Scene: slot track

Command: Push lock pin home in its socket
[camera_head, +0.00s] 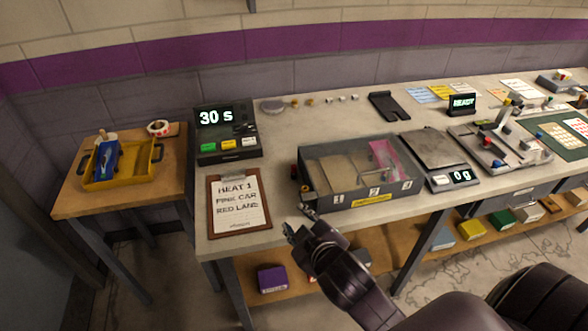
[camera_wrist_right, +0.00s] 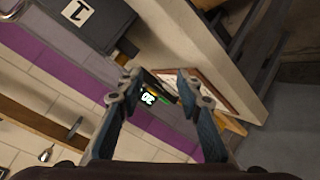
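The grey box (camera_head: 345,200) with a clear lid and compartments numbered 1, 2 and 3 stands at the table's front edge in the head view. The socket cannot be made out. My right gripper (camera_head: 297,219) is just left of and in front of the box, apart from it. In the right wrist view, the right gripper (camera_wrist_right: 158,87) is open and empty, with the box's "1" end (camera_wrist_right: 85,20) at upper left. My left gripper is not in view.
A clipboard (camera_head: 238,217) lies left of the box, and a timer reading 30 s (camera_head: 228,135) stands behind it. A scale (camera_head: 433,150) is close on the box's right. A yellow tray (camera_head: 128,180) with a blue car sits on the side table.

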